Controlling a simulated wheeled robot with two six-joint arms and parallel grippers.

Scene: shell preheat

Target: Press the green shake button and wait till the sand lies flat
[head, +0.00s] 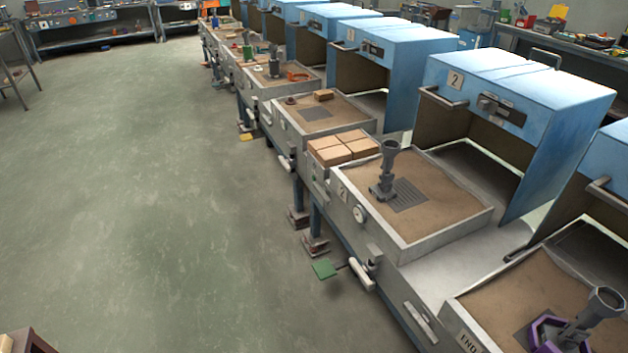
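A flat green pad (324,269) sticks out low on the front of the station marked 2, beside a light grey handle. The sand looks mostly level, but fine ripples are too small to judge. A grey funnel-topped stand (387,168) stands upright at the grid's left. Neither of my grippers is in view.
Blue hoods (520,85) stand open behind the row of boxes. Tan blocks (345,147) sit left of station 2. A nearer box at lower right holds a purple clamp (545,326) and a grey funnel (605,300). The floor (150,200) to the left is clear.

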